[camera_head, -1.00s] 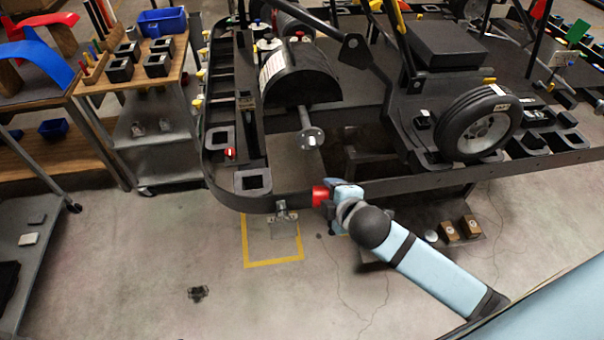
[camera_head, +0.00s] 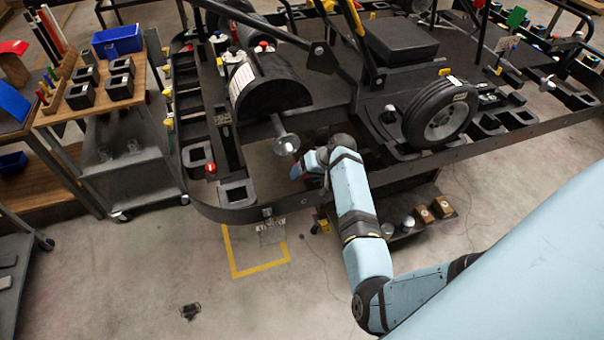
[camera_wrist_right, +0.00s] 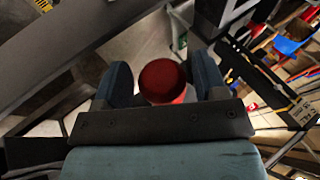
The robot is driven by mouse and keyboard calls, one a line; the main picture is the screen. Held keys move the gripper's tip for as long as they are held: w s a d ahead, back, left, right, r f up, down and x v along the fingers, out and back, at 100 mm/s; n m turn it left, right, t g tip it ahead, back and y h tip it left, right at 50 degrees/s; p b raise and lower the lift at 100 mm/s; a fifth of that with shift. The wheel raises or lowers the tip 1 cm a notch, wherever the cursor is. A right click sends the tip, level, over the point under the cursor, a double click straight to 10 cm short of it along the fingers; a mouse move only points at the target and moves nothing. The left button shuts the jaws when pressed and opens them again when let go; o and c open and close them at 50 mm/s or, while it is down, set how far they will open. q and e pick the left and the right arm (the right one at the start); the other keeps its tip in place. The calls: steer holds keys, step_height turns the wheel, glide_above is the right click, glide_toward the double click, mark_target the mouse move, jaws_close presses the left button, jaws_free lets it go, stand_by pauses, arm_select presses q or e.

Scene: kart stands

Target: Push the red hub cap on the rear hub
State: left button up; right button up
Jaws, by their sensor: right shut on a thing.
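The red hub cap (camera_wrist_right: 162,80) sits between the two fingers of my right gripper (camera_wrist_right: 162,84) in the wrist view, and the gripper is shut on it. In the head view, my right gripper (camera_head: 303,171) is above the near side rail, just below and right of the rear hub (camera_head: 286,143), a round metal flange on the axle end. The cap is mostly hidden there by the gripper. A gap shows between gripper and hub, though its depth is hard to judge. My left gripper is not in view.
The dark kart frame (camera_head: 245,212) runs along the near side. A wheel (camera_head: 440,111) lies on it to the right. A black drum-like cover (camera_head: 270,83) is behind the hub. A lower shelf (camera_head: 405,222) with small boxes is below right. A workbench (camera_head: 100,100) stands left.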

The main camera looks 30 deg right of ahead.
steer(key=shift+w+a+f, duration=0.1)
steer(key=shift+a+f, duration=0.1)
steer(key=shift+a, duration=0.45)
steer(key=shift+r+p, duration=0.2)
steer(key=shift+p, duration=0.4)
steer(key=shift+w+d+f, duration=0.15)
steer(key=shift+w+f, duration=0.05)
steer(key=w+b, duration=0.1)
steer(key=w, duration=0.2)
steer(key=shift+w+d+f+b, duration=0.1)
steer(key=shift+d+b, duration=0.25)
steer(key=shift+w+d+b, duration=0.25)
steer(key=shift+w+b, duration=0.1)
steer(key=shift+w, duration=0.6)
steer(key=shift+r, duration=0.2)
